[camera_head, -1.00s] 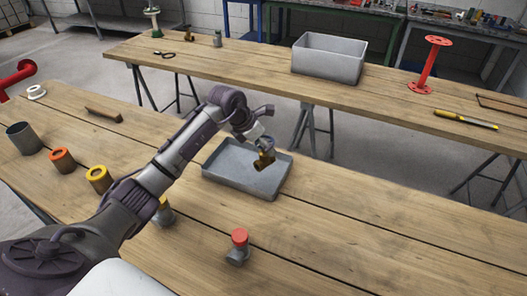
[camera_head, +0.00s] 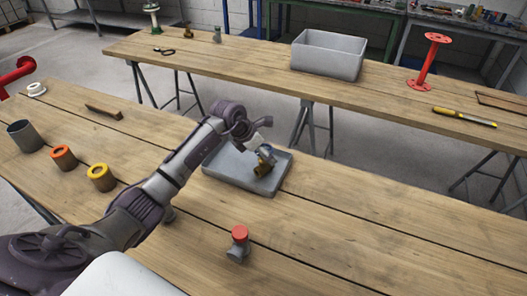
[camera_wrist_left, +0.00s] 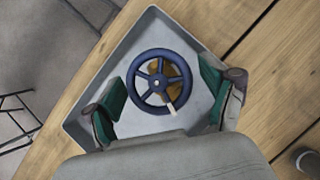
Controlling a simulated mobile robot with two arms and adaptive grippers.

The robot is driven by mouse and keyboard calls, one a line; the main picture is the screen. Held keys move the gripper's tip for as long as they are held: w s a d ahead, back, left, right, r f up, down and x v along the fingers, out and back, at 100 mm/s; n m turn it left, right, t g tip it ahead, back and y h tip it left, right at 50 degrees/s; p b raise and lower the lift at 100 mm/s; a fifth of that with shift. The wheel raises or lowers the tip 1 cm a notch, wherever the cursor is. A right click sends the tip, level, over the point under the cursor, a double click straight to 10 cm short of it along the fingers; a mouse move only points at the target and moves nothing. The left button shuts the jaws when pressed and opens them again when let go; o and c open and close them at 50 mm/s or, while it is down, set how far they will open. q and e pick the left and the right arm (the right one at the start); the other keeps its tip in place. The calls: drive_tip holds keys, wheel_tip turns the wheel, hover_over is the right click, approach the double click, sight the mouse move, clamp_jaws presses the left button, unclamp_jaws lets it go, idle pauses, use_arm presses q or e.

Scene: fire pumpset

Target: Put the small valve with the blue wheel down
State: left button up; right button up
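The small valve has a brass body (camera_head: 262,170) and a blue wheel, which shows in the left wrist view (camera_wrist_left: 157,84). It is inside the shallow grey tray (camera_head: 225,176), which also shows in the left wrist view (camera_wrist_left: 150,28). My left gripper (camera_head: 264,158) is right over the valve and partly hides it in the head view. In the left wrist view, its green-padded fingers (camera_wrist_left: 162,90) are apart on either side of the wheel, with a gap at each side. The valve's underside is hidden. My right gripper is not in view.
A red-topped fitting (camera_head: 239,238) stands in front of the tray. A grey bin (camera_head: 328,58) is on the back table. The tabletop right of the tray is clear.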

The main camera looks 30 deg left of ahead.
use_arm(q)
drive_tip(key=shift+a+r, duration=0.1)
drive_tip(key=shift+r, duration=0.15)
drive_tip(key=b+v, duration=0.1)
drive_tip(key=v, duration=1)
drive_tip(key=shift+s+r, duration=0.2)
drive_tip(key=shift+r, duration=0.15)
drive_tip(key=shift+a, duration=0.1)
